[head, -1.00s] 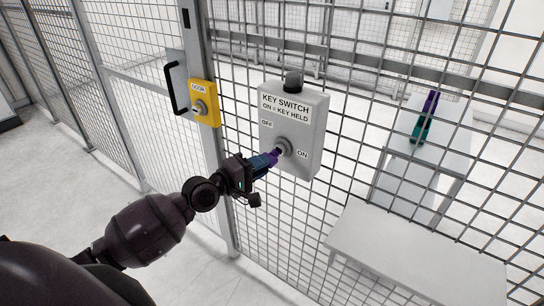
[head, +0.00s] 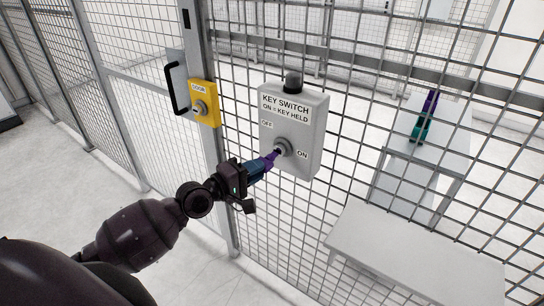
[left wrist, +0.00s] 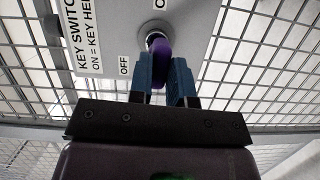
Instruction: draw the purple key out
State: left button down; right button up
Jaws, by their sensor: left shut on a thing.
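The purple key (head: 270,159) is at the lock (head: 283,147) of the grey key switch box (head: 308,125). A short dark piece shows between the purple part and the lock face; I cannot tell whether its tip is still inside. My left gripper (head: 262,166) is shut on the key, its blue fingers on both sides of the purple head. In the left wrist view the purple key (left wrist: 160,48) sits between the fingers (left wrist: 160,75), in front of the lock, partly covering it. My right gripper is not in view.
A yellow door box (head: 204,104) and a black handle (head: 173,88) are on the left of the switch box. Wire mesh fence (head: 360,150) surrounds the box. Behind it are a white bench (head: 410,250) and a table with a purple and teal item (head: 421,129).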

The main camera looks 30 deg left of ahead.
pick_arm(q)
jog(key=shift+s, duration=1.15)
